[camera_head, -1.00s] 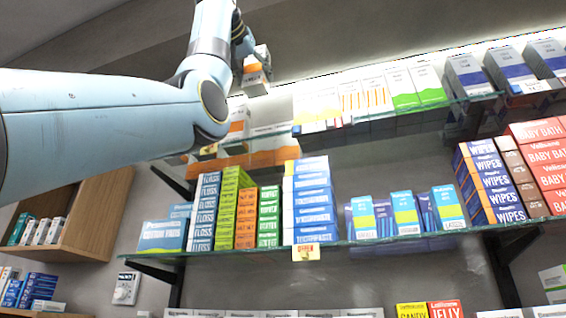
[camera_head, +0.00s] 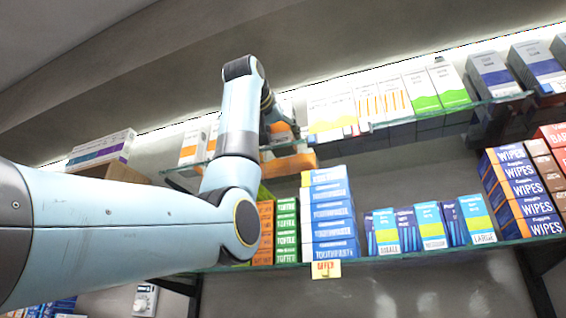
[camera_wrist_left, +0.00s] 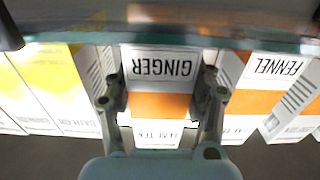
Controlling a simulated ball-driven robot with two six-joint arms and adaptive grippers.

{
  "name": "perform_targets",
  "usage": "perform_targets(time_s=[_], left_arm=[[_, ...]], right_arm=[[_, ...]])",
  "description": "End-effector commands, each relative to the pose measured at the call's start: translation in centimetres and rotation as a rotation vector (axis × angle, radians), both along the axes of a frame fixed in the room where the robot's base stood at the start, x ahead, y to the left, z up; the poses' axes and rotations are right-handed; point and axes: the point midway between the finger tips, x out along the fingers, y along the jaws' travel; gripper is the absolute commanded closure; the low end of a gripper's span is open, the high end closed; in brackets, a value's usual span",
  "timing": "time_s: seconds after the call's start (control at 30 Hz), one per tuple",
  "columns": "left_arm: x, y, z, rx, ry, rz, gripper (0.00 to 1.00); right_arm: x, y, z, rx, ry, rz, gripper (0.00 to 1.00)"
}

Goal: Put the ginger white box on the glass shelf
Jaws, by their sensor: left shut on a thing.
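The ginger box (camera_wrist_left: 160,65) is white with an orange band, and its lettering is upside down in the left wrist view. My left gripper (camera_wrist_left: 161,100) is shut on it, one finger at each side. In the head view my left gripper (camera_head: 272,108) is at the upper glass shelf (camera_head: 400,122), in the row of boxes; the arm partly hides the held box there. In the wrist view the glass shelf edge (camera_wrist_left: 90,38) crosses above the box's lettering. I cannot tell whether the box rests on the glass. My right gripper is not in view.
In the wrist view a fennel box (camera_wrist_left: 268,75) stands close on the right and yellow-white boxes (camera_wrist_left: 50,85) on the left. Green-white boxes (camera_head: 435,88) stand further along the upper shelf. A lower shelf holds toothpaste boxes (camera_head: 330,215) and wipes (camera_head: 522,178).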

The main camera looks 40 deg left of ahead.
Motion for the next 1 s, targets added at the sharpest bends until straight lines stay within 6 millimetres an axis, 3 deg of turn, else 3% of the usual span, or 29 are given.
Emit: perform_targets(time_s=[0.23,0.27,0.4,0.77,1.0], left_arm=[[0.0,0.0,-0.5,0.0,-0.001,0.0,0.81],[0.0,0.0,-0.4,0.0,0.0,0.0,0.42],[0.0,0.0,-0.3,0.0,0.001,0.0,0.24],[0.0,0.0,0.2,0.0,0.0,0.0,0.22],[-4.3,-1.1,-0.3,0.0,-0.004,-0.001,0.22]], right_arm=[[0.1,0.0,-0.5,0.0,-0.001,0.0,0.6],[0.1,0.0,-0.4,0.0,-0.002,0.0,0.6],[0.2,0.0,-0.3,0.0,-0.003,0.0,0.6],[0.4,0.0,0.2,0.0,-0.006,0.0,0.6],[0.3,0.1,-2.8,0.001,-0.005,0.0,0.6]])
